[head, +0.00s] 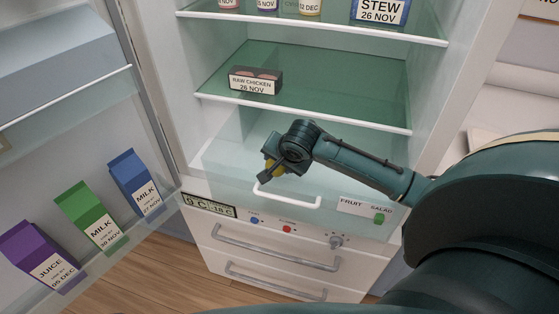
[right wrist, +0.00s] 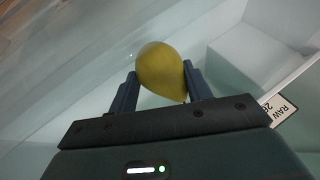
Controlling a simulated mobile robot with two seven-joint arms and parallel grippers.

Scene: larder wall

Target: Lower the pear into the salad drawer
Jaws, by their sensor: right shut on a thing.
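The yellow pear (right wrist: 160,72) is held between the two fingers of my right gripper (right wrist: 160,88), in the right wrist view. In the head view my right gripper (head: 274,172) is over the salad drawer, and only a little of the pear (head: 279,168) shows beside the dark fingers. The salad drawer (head: 225,172) is clear and pale, with a white handle and a label reading FRUIT SALAD. It is at the bottom of the fridge compartment. How far the pear is above the drawer floor is hard to tell. My left gripper is not in view.
Above the drawer, a glass shelf (head: 330,112) carries a raw chicken pack (head: 256,80). A higher shelf holds jars and a stew box (head: 380,12). The open fridge door at left holds milk and juice cartons (head: 92,217). A control panel (head: 208,205) is below the drawer.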

